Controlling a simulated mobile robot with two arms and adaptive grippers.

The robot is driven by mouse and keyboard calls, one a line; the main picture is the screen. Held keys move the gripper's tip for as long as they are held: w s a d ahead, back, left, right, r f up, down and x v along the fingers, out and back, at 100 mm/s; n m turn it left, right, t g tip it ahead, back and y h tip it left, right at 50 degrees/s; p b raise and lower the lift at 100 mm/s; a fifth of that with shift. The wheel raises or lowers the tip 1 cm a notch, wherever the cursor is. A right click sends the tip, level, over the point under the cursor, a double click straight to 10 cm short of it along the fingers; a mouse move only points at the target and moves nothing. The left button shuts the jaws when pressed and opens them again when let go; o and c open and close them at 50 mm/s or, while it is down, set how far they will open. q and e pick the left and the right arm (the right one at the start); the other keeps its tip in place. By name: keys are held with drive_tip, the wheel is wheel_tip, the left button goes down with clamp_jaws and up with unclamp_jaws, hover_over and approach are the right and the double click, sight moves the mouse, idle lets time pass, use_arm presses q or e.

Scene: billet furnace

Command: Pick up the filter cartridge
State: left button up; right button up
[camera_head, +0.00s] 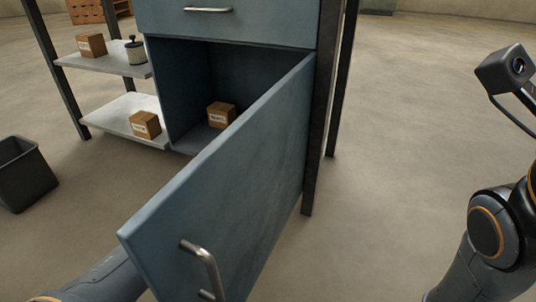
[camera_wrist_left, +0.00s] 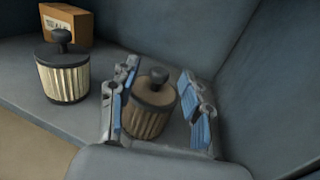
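In the left wrist view, a filter cartridge with brown pleats, a dark cap and a knob (camera_wrist_left: 150,108) stands upright on the cabinet floor. My left gripper (camera_wrist_left: 158,74) is open, with one finger on each side of this cartridge. A gap shows between it and the right finger; I cannot tell whether the left finger touches it. A second cartridge, with cream pleats (camera_wrist_left: 63,78), stands to the left. In the head view the door hides my left gripper and both these cartridges. My right gripper is out of view; only part of that arm shows at the right.
The blue cabinet door (camera_head: 225,180) stands open toward me. A small box (camera_head: 221,115) sits inside the cabinet. Shelves at the left hold two boxes (camera_head: 91,45) (camera_head: 145,125) and a cartridge (camera_head: 136,51). A dark bin (camera_head: 24,175) stands at far left. Floor right of the cabinet is clear.

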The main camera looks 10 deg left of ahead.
use_arm(q)
clamp_jaws()
